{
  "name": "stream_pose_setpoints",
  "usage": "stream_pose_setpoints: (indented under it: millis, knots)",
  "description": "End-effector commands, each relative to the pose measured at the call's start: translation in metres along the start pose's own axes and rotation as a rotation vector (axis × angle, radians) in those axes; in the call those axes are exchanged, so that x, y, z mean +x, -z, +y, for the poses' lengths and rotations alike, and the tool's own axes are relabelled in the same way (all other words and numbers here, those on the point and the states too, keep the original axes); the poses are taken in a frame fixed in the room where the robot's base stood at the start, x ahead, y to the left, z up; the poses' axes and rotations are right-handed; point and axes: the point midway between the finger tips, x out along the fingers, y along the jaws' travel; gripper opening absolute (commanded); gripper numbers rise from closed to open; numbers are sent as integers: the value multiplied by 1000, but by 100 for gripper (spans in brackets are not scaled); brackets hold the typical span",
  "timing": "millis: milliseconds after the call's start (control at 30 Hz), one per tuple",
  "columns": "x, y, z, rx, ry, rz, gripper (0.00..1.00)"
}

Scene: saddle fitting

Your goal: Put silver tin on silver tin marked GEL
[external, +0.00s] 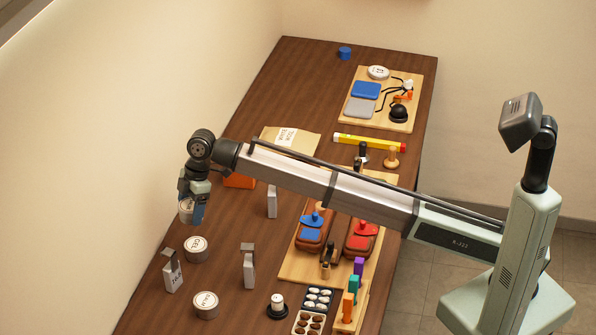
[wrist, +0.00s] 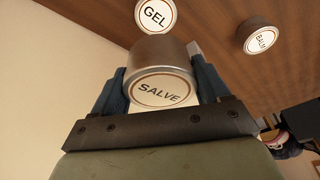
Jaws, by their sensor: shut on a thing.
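My gripper (wrist: 160,72) is shut on a silver tin (wrist: 160,58) with a white label reading SALVE; the blue fingers clasp its sides. In the external view this tin (external: 186,212) is at my gripper (external: 191,208), partly hidden by a finger. I cannot tell whether it touches the table. The silver tin marked GEL (wrist: 154,14) shows at the top of the wrist view, cut by the edge. In the external view the GEL tin (external: 196,249) stands on the table just in front of the gripper, its top bare.
A tin marked BALM (wrist: 260,38) stands apart; it also shows in the external view (external: 206,305). Upright grey blocks (external: 172,273) (external: 249,270) flank the GEL tin, and another (external: 272,202) stands behind. A wooden board (external: 292,272) with blue and red items lies to the right.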

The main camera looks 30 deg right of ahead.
Motion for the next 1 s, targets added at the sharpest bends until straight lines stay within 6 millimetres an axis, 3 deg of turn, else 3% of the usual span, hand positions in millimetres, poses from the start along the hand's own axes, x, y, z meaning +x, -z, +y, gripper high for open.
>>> stream_pose_setpoints:
  millis: [267, 600, 1000]
  knots:
    - [7, -3, 0, 72, -20, 1, 38]
    - [55, -17, -1, 73, -19, 0, 38]
    - [91, -26, 0, 72, -20, 1, 38]
